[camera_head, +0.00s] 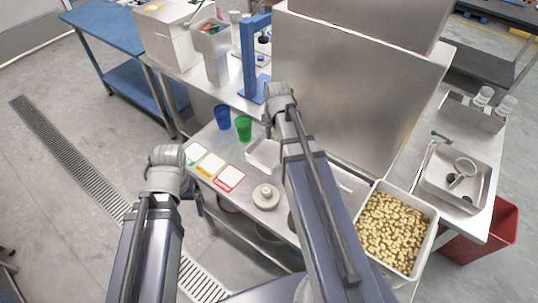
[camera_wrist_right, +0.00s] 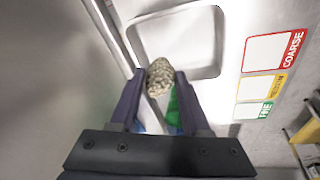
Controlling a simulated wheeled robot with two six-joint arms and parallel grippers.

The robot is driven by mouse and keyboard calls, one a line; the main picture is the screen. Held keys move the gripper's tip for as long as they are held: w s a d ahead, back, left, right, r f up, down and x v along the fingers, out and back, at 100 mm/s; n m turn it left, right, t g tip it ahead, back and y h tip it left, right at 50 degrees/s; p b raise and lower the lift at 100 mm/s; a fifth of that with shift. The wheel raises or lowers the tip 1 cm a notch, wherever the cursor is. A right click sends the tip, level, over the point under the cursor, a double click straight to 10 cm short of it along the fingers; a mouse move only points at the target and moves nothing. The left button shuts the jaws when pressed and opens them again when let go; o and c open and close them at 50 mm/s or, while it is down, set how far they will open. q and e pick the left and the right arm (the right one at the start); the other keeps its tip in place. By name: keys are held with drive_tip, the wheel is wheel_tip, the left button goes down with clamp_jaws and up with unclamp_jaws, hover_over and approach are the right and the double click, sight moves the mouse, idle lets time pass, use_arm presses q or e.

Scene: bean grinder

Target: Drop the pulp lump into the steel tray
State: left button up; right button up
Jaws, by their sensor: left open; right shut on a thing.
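The pulp lump (camera_wrist_right: 160,78), a speckled grey-tan clump, is between the fingertips of my right gripper (camera_wrist_right: 160,90), which is shut on it. In the right wrist view the lump overlaps the near edge of a shallow steel tray (camera_wrist_right: 216,45); its height above the tray is hard to tell. The tray looks empty where it shows. In the head view the steel tray (camera_head: 258,158) is partly hidden behind my right arm, and the lump cannot be made out. My left gripper (camera_head: 196,204) is open and apart from the tray, near the bench's left edge.
Blue (camera_head: 222,117) and green (camera_head: 243,128) cups stand left of the tray. Coloured-edge cards (camera_head: 210,164) and a round pale object (camera_head: 266,196) lie nearer. A bin of tan pieces (camera_head: 397,232) and another steel tray (camera_head: 437,187) are right. A large metal housing (camera_head: 340,85) rises behind.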

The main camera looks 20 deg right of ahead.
drive_tip(key=o, duration=1.1)
drive_tip(key=shift+c, duration=0.2)
drive_tip(key=shift+r, duration=0.15)
drive_tip(key=p+v, duration=0.7)
drive_tip(key=shift+r, duration=0.3)
drive_tip(key=shift+s+a+f, duration=0.1)
drive_tip(key=shift+f, duration=0.05)
drive_tip(key=b+x, duration=0.7)
drive_tip(key=x, duration=0.1)
drive_tip(key=shift+r, duration=0.5)
